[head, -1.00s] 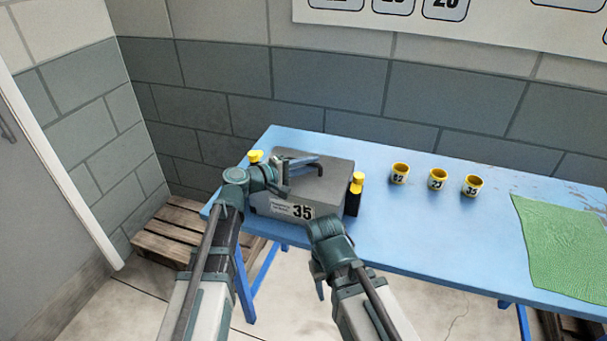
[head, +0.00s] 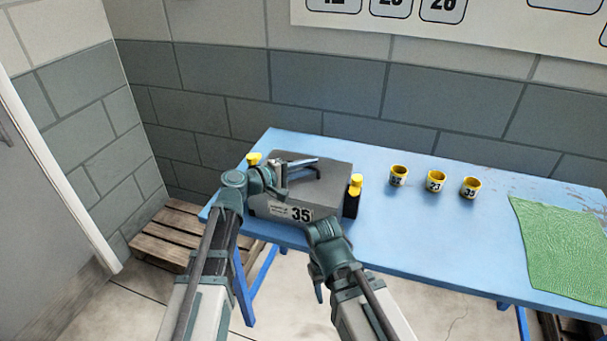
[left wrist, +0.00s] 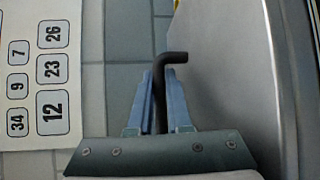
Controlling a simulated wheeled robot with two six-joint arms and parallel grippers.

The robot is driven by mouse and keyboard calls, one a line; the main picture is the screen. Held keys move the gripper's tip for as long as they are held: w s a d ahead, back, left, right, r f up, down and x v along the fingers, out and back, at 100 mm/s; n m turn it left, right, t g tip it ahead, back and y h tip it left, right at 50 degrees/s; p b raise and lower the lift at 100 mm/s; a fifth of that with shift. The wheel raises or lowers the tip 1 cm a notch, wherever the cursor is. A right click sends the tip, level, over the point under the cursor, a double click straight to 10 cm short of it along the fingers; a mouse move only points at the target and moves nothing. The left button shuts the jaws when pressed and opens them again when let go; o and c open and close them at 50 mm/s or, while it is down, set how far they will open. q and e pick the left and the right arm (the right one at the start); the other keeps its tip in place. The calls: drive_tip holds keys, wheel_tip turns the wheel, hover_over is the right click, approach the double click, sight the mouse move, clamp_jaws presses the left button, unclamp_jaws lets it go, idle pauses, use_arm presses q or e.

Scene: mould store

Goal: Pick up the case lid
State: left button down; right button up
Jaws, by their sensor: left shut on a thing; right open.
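The grey case (head: 262,207) stands on the blue table with a "35" label on its front. Its grey lid (head: 335,182) is on top, seated as far as I can see. My left gripper (head: 306,163) is above the lid, shut on its dark bar handle. In the left wrist view the handle (left wrist: 174,58) passes between the two blue fingers (left wrist: 160,105), beside the grey lid surface (left wrist: 225,75). My right gripper (head: 319,290) is low in front of the table edge, apart from the case. Its fingers are mostly hidden behind its own wrist.
Yellow-topped fittings stand at the case's left (head: 254,158) and right (head: 355,183) sides. Three numbered yellow cups (head: 437,182) stand to the right on the blue table (head: 420,235). A green mat (head: 560,245) lies farther right. A wooden pallet (head: 172,235) is on the floor.

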use_arm(q)
drive_tip(key=shift+r, duration=0.15)
wheel_tip(320, 180, up, 10)
drive_tip(key=p, duration=1)
